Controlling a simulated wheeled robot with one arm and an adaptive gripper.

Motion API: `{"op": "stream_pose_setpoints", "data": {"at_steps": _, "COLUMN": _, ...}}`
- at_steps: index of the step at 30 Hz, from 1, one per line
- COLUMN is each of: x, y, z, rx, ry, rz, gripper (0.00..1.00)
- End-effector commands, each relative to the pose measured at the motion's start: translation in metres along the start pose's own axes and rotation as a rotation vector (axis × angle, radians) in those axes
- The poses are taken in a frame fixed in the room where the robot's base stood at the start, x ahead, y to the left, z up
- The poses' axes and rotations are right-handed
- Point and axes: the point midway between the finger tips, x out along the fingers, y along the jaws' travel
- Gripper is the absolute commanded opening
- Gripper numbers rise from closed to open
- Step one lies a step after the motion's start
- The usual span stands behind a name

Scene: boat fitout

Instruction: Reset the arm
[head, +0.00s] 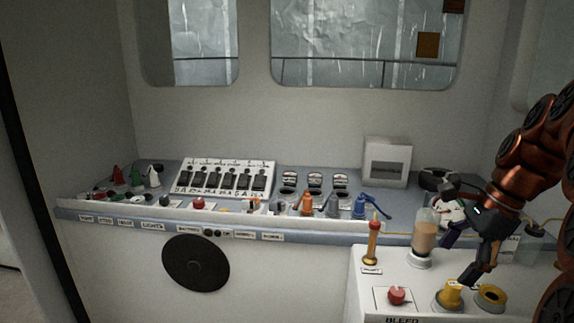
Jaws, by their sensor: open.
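My copper-coloured arm (534,150) reaches in from the right edge and bends down over the white box at the lower right. My gripper (456,264) is black and open, with nothing seen between its fingers. Its lower fingertip is just above a yellow knob (450,297) on the white box; I cannot tell whether they touch. Its upper finger is close to a clear cup with tan contents (425,238). The arm hides part of the console's right end.
The white box (365,310) also bears a red knob (397,296), a yellow ring (490,298) and a red-and-brass upright (373,240). The console behind holds a switch panel (223,178), several levers and a grey-white box (387,163). Open room lies above the console.

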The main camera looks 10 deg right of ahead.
Motion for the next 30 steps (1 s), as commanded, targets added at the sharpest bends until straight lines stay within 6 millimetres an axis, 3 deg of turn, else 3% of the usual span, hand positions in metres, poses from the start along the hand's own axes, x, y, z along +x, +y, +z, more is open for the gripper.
{"op": "stream_pose_setpoints", "data": {"at_steps": 8, "x": 0.047, "y": 0.032, "z": 0.057, "rx": -0.364, "ry": 0.04, "rz": 0.09, "gripper": 0.91}}
{"op": "stream_pose_setpoints", "data": {"at_steps": 16, "x": 0.106, "y": 0.097, "z": 0.104, "rx": -0.864, "ry": 0.081, "rz": 0.219, "gripper": 0.91}}
{"op": "stream_pose_setpoints", "data": {"at_steps": 23, "x": 0.152, "y": 0.161, "z": 0.115, "rx": -1.284, "ry": 0.099, "rz": 0.338, "gripper": 0.91}}
{"op": "stream_pose_setpoints", "data": {"at_steps": 30, "x": 0.187, "y": 0.22, "z": 0.103, "rx": -1.665, "ry": 0.1, "rz": 0.452, "gripper": 0.91}}
